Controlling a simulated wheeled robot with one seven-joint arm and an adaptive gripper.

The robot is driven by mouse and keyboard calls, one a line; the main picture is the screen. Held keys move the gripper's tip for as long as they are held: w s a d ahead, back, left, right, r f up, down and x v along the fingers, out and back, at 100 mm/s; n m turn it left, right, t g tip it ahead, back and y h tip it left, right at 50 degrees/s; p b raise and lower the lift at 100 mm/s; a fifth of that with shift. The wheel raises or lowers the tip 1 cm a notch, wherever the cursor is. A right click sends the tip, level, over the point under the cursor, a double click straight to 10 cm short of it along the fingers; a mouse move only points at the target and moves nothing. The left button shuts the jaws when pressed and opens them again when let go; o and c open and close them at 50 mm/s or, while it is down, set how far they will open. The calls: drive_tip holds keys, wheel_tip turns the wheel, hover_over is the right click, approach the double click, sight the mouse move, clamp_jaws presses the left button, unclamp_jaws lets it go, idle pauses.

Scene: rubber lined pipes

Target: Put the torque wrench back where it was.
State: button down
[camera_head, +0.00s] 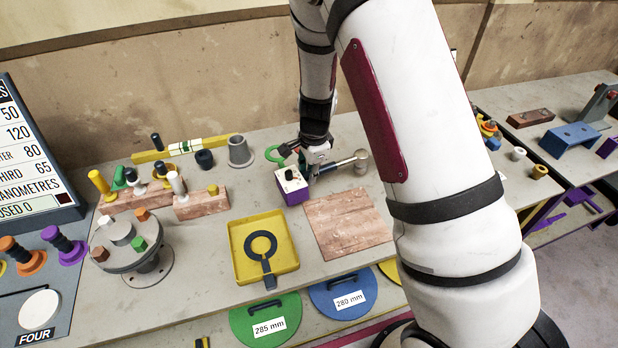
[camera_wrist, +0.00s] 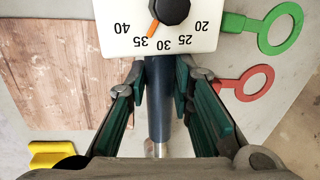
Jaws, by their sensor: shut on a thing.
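The torque wrench has a dark blue handle (camera_wrist: 159,95) and a silver shaft (camera_head: 340,162). My gripper (camera_wrist: 161,85) is shut on the handle, one green-padded finger on each side; it also shows in the head view (camera_head: 312,160). The handle's end meets a purple box with a white dial top (camera_head: 291,186); whether it enters the box is hidden. In the wrist view the dial face (camera_wrist: 160,38) has a black knob and an orange pointer near 35. The shaft runs right, ending by a grey cylinder (camera_head: 361,163).
A wooden board (camera_head: 347,223) lies in front of the wrench, and a yellow tray (camera_head: 240,272) with a dark ring tool stands left of it. Green (camera_wrist: 281,27) and red (camera_wrist: 249,84) ring tools lie beside the handle. A grey flanged fixture (camera_head: 128,248) stands further left.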

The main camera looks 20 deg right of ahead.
drive_tip(key=shift+w+f+p, duration=0.2)
drive_tip(key=shift+w+f, duration=0.05)
drive_tip(key=shift+f, duration=0.55)
drive_tip(key=shift+w+f+p, duration=0.2)
drive_tip(key=shift+f, duration=0.55)
drive_tip(key=c, duration=1.4)
unclamp_jaws()
drive_tip(key=shift+f, duration=0.1)
drive_tip(key=s+a+r+n+y, duration=0.15)
drive_tip(key=s+r, duration=0.25)
drive_tip(key=r, duration=0.8)
drive_tip(key=s+r+n, duration=0.3)
drive_tip(key=s+r, duration=0.1)
drive_tip(key=r, duration=0.8)
drive_tip(key=s+r+n+t, duration=0.1)
drive_tip(key=s+r+n, duration=0.3)
drive_tip(key=s, duration=0.3)
drive_tip(key=s+d+r+n+t+h, duration=0.1)
drive_tip(key=s+r+n, duration=0.2)
drive_tip(key=s, duration=0.4)
drive_tip(key=s+r+n+t, duration=0.1)
drive_tip(key=s+r+n, duration=0.3)
drive_tip(key=s, duration=0.3)
drive_tip(key=shift+d+r+n+t+h+b, duration=0.15)
drive_tip(key=shift+r+n+t+h+b, duration=0.25)
drive_tip(key=shift+n, duration=0.25)
